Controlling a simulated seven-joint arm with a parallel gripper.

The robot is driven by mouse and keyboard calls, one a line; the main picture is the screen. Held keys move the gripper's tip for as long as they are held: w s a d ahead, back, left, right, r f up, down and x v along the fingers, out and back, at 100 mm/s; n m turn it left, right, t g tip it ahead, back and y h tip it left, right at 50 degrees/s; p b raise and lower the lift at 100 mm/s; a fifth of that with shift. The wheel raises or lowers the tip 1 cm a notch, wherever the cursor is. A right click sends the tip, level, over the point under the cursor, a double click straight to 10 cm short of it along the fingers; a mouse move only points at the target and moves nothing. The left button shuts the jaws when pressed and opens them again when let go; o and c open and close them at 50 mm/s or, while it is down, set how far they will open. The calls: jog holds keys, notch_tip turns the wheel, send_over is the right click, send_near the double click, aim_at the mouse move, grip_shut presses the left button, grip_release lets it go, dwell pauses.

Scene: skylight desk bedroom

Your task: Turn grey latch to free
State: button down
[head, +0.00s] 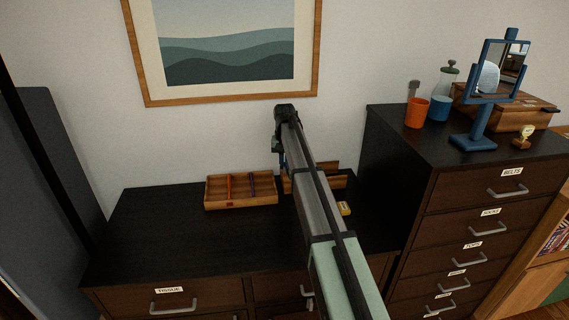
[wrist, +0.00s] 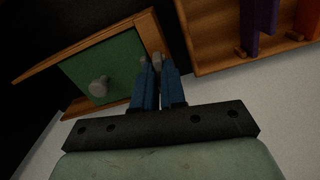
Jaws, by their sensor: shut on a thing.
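In the wrist view, my gripper (wrist: 157,82) has its two blue fingers shut on the small grey latch (wrist: 157,58), which sits at the wooden edge of a box. Most of the latch is hidden between the fingertips, so its exact angle cannot be told. The box (wrist: 150,30) has a green panel (wrist: 122,62) with a round grey knob (wrist: 98,87), left of the fingers and apart from them. In the head view, my gripper (head: 282,160) reaches down at this wooden box (head: 327,166), which my arm largely covers; the latch is hidden there.
An open wooden tray (head: 240,204) with orange and purple pieces stands just left of the box on the dark dresser (head: 150,230). A small yellow thing (head: 345,208) lies to the right. A taller drawer cabinet (head: 430,165) rises at the right. The dresser's left part is clear.

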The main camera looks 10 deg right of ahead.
jog(key=shift+n, duration=1)
jog(key=c, duration=1.2)
grip_release()
notch_tip(320, 180, up, 14)
jog(key=shift+f, duration=0.15)
